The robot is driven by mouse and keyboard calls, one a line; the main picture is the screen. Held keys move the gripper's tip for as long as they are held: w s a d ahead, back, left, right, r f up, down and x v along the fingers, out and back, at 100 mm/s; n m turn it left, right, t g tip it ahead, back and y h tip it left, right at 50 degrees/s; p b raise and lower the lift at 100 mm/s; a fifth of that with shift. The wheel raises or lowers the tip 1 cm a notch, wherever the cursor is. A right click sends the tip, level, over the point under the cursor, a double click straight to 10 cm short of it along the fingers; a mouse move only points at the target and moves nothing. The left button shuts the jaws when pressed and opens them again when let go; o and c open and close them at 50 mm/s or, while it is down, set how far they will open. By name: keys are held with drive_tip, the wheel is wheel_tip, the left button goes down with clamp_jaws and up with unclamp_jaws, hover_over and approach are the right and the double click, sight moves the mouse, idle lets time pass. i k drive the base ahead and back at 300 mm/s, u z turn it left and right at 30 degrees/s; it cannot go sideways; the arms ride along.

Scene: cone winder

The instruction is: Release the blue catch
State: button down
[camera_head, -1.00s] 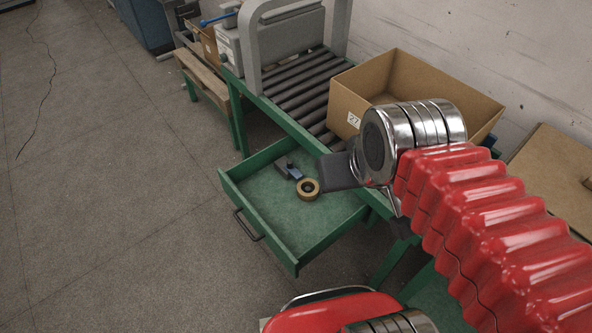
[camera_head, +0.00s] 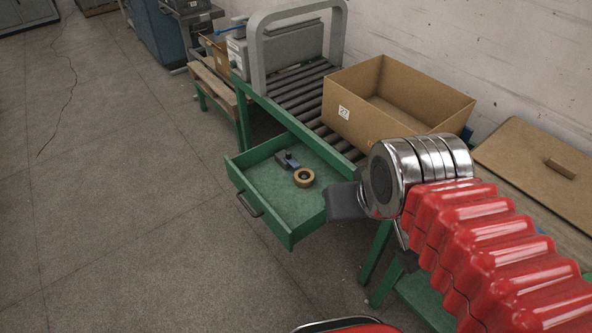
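A blue bar (camera_head: 230,18) sticks out at the top left of the grey machine (camera_head: 290,45) at the back of the roller table. It is small and far off, and I cannot tell whether it is the catch or how it is set. A small blue and dark tool (camera_head: 287,160) lies in the open green drawer (camera_head: 262,176), beside a roll of brown tape (camera_head: 304,177). My gripper (camera_head: 346,202) shows as a dark part at the end of my red-sleeved arm, in front of the drawer's right side. Its fingers cannot be made out, and it is well apart from the blue bar.
An open cardboard box (camera_head: 350,115) stands on the rollers (camera_head: 300,88). A brown board with a small block (camera_head: 535,165) lies to the right. A wooden bench (camera_head: 213,88) stands left of the table.

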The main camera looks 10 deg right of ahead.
sight(287, 158)
drive_tip(key=k, duration=0.65)
drive_tip(key=u, duration=0.45)
drive_tip(key=i, duration=0.8)
drive_tip(key=u, duration=0.5)
drive_tip(key=i, duration=1.45)
drive_tip(key=z, duration=0.7)
